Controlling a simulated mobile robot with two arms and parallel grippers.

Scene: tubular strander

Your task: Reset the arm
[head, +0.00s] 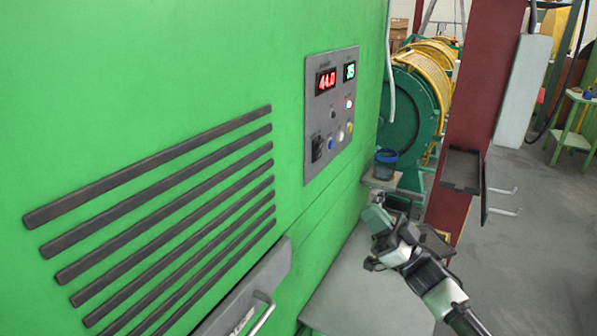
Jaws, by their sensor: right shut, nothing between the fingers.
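My right gripper (380,222) is at the end of my right arm, which comes in from the lower right. It is shut and holds nothing. It is in front of the green machine cabinet, to the right of its wall and below the control panel (331,113). My left gripper is not in view.
The green cabinet (200,60) with dark vent slats fills the left. A dark cup with a blue rim (386,163) stands on a small ledge beyond my gripper. A dark red column (480,110) with a black tray (462,169) rises on the right. Grey floor (545,240) is open at right.

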